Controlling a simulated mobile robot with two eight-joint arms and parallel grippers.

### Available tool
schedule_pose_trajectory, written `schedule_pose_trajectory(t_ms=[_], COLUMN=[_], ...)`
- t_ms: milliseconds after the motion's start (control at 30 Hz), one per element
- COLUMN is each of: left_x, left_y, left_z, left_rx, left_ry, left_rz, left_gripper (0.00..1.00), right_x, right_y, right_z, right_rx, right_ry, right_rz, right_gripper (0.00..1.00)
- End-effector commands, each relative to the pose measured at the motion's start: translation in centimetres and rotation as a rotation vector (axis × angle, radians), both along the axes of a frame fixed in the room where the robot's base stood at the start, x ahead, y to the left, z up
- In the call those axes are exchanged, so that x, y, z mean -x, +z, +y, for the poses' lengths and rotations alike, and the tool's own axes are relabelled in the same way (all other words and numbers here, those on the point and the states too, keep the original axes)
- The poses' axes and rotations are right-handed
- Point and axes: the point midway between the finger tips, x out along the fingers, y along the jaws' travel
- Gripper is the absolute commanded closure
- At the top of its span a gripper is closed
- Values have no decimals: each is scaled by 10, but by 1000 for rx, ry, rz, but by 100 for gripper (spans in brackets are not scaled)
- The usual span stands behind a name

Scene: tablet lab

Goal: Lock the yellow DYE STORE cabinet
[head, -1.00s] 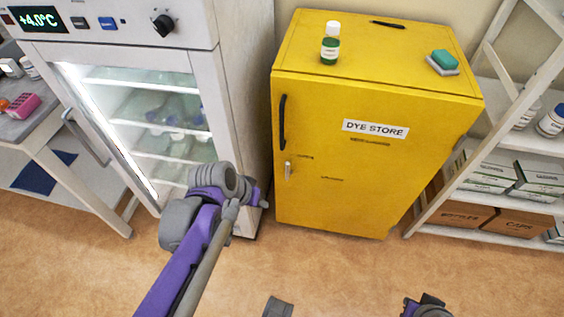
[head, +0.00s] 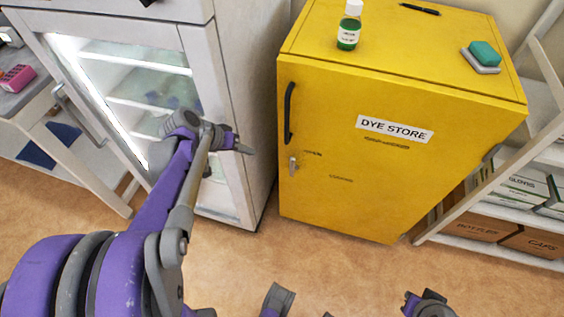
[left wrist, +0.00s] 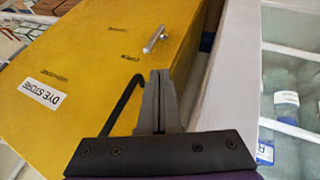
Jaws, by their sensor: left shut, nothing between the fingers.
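The yellow DYE STORE cabinet (head: 345,185) stands upright with its door closed. A black handle (head: 289,113) is on the left of the door. Below it is a small silver lock lever (head: 293,166), hanging roughly straight down. My left gripper (head: 247,150) is shut and empty, left of the lever and apart from it in the head view. In the left wrist view the shut fingers (left wrist: 160,88) point toward the silver lever (left wrist: 154,39), with the black handle (left wrist: 124,105) beside them. My right gripper does not show clearly.
A white lit fridge (head: 232,110) stands close left of the cabinet, behind my left arm. A green-labelled bottle (head: 348,28), a black pen (head: 420,9) and a teal sponge (head: 484,52) lie or stand on the cabinet. A white shelf (head: 490,248) is at right. The floor in front is open.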

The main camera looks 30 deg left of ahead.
Motion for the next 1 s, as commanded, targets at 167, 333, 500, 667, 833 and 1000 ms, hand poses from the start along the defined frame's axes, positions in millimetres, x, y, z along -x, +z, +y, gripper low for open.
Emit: schedule_pose_trajectory(t_ms=[167, 333, 500, 667, 833, 1000], left_x=[-15, -36, -56, -75, -91, -101], left_y=[-25, -55, -85, -113, -138, -152], left_z=[-9, -19, -29, -38, -47, -51], left_rx=[0, 0, 0, 0, 0, 0], left_ry=[-4, -3, -4, -4, -2, -2], left_rz=[0, 2, 0, 1, 0, 2], left_gripper=[100, 100, 100, 100, 100, 100], right_x=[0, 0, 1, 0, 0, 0], right_y=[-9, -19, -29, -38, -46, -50], right_z=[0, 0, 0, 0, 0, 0], right_rx=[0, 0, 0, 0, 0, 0], right_ry=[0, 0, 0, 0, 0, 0], right_rz=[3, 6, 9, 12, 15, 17], right_gripper=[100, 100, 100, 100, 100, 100])
